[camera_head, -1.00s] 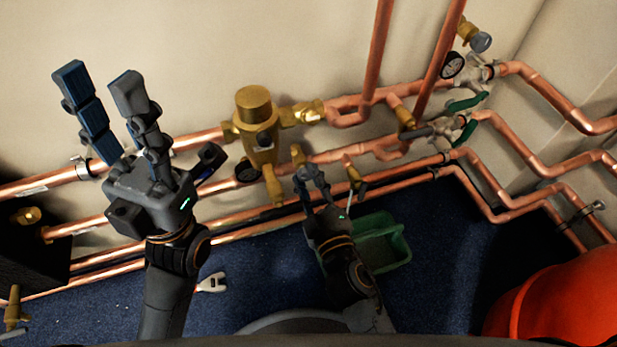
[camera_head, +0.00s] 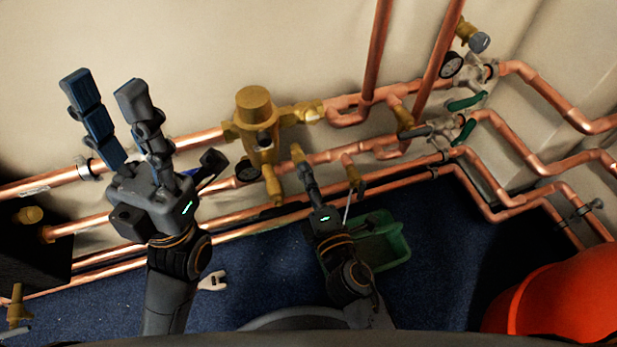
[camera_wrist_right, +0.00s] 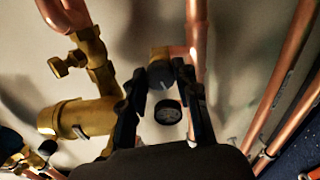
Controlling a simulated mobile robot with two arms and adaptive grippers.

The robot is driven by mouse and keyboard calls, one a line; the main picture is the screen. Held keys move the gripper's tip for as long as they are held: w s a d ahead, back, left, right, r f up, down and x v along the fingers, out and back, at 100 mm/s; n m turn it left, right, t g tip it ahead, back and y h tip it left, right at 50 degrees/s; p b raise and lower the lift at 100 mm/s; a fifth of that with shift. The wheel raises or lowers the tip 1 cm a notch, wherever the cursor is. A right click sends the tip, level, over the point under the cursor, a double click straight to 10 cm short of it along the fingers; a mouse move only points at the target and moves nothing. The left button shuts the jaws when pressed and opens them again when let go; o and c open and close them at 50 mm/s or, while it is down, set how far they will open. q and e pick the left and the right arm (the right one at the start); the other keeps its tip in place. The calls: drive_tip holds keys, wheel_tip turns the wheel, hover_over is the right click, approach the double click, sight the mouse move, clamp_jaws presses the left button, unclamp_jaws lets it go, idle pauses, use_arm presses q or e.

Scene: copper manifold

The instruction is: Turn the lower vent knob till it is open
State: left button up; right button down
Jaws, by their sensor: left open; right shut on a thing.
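The lower vent's dark grey knob (camera_wrist_right: 161,75) shows in the right wrist view, on a brass fitting, between my right fingertips (camera_wrist_right: 162,68). My right gripper is shut on it, with one finger on each side. In the head view my right gripper (camera_head: 302,167) reaches up to the brass vent fitting (camera_head: 297,152) on the lower copper pipe. The fingers there look nearly edge-on and hide the knob. My left gripper (camera_head: 103,88) is open and empty, fingers pointing up in front of the wall and pipes at left.
A brass mixing valve (camera_head: 256,115) stands left of the vent, with a black gauge (camera_head: 247,171) below it. Another vent with a grey cap (camera_head: 480,42) is at upper right. A green tray (camera_head: 397,246) and an orange-red bucket (camera_head: 560,300) stand on the blue floor.

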drive_tip(key=shift+n, duration=0.9)
drive_tip(key=c, duration=1)
unclamp_jaws()
